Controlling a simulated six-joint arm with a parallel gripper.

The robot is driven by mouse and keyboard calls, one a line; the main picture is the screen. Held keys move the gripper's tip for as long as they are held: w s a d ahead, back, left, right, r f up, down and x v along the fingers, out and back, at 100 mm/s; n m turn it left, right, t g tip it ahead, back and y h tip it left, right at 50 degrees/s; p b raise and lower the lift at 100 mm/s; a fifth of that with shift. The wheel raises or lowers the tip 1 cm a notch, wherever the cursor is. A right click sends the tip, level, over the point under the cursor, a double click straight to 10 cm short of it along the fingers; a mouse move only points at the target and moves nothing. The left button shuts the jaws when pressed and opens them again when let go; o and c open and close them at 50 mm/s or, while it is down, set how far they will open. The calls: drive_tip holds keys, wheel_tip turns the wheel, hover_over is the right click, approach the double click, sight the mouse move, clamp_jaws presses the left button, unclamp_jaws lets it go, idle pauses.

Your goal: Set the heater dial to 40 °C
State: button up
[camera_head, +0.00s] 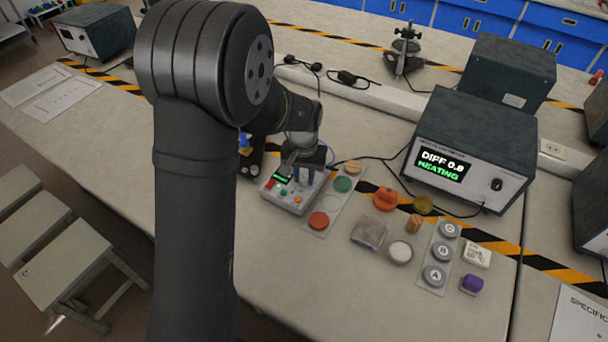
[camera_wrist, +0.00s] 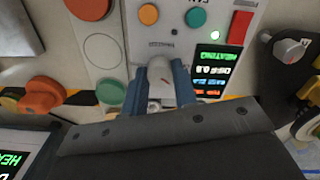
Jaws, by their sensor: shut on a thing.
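The heater control box (camera_head: 286,199) stands on the bench in the head view, with a small lit display (camera_head: 281,178). In the wrist view its panel (camera_wrist: 172,15) is upside down, with a display (camera_wrist: 212,66) showing green HEATING text and white digits I cannot read surely. My gripper (camera_head: 304,172) is over the box, pointing down. In the wrist view its blue fingers (camera_wrist: 161,88) are shut on a pale grey dial (camera_wrist: 160,70), one on each side. The dial's scale and pointer are mostly hidden, so its setting cannot be read.
A strip with round coloured pads (camera_head: 330,203) lies right of the box. An orange knob (camera_head: 385,198), a white round piece (camera_head: 400,252) and a grey strip lettered A, B, C (camera_head: 430,287) lie farther right.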

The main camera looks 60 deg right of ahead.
sight(304, 178)
drive_tip(key=shift+m, duration=0.7)
drive_tip(key=o, duration=1)
wheel_tip(304, 178, up, 18)
drive_tip(key=shift+f, duration=0.25)
drive_tip(key=shift+f, duration=0.1)
wheel_tip(304, 178, down, 17)
drive_tip(key=shift+f, duration=0.15)
idle(0.6)
